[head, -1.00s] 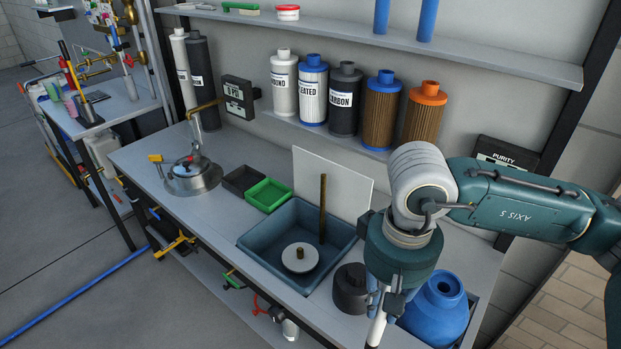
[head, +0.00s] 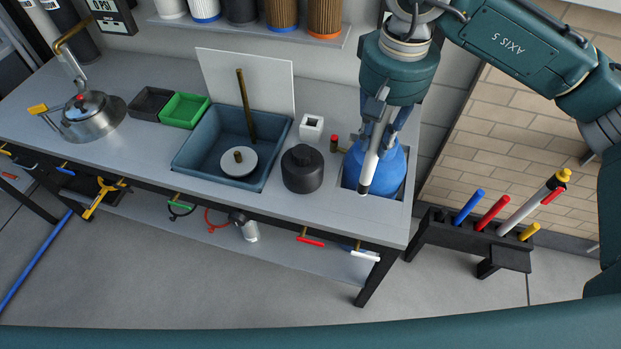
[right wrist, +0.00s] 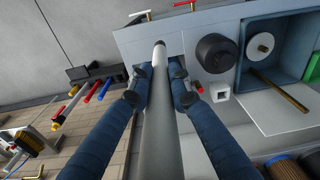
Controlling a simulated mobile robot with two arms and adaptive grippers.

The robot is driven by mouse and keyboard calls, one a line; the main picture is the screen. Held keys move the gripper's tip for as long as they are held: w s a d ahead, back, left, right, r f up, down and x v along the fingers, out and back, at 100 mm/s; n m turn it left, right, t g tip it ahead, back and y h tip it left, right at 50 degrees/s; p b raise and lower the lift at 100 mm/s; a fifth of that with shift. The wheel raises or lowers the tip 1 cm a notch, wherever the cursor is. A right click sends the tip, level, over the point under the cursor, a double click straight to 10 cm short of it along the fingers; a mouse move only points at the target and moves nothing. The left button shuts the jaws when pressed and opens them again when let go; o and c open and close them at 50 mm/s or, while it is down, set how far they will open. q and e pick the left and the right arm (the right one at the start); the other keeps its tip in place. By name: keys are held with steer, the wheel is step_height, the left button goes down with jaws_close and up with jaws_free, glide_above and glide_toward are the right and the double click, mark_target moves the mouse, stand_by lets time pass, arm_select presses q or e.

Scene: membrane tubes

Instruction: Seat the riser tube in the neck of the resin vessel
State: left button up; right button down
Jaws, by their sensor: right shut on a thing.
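My right gripper (head: 378,128) is shut on the riser tube (head: 372,165), a pale tube with a dark lower end, held slightly tilted with that end down. The resin vessel (head: 393,178) is the blue rounded body in a square cut-out at the bench's right end. The tube's lower part is in front of the vessel in the head view; its neck is hidden by the tube and gripper. In the right wrist view the tube (right wrist: 161,120) runs between the fingers (right wrist: 160,78), and the vessel cannot be made out. My left gripper is not in view.
A black jar (head: 302,171), a white block (head: 311,127) and a small red-topped fitting (head: 334,144) stand left of the vessel. A blue-grey tub (head: 202,139) holds a disc and rod. A rack of coloured tubes (head: 470,240) stands right of the bench.

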steer(key=w+a+r+b, duration=0.1)
steer(key=w+a+r, duration=0.6)
steer(key=a, duration=0.2)
arm_select(q)
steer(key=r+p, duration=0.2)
steer(key=p, duration=0.1)
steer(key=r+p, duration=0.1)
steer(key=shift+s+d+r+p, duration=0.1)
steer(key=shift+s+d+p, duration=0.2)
arm_select(e)
step_height(320, 180, down, 19)
steer(key=shift+a+f, duration=0.2)
steer(key=shift+f, duration=0.15)
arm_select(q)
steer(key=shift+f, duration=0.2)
arm_select(e)
steer(key=c, duration=1.6)
jaws_free()
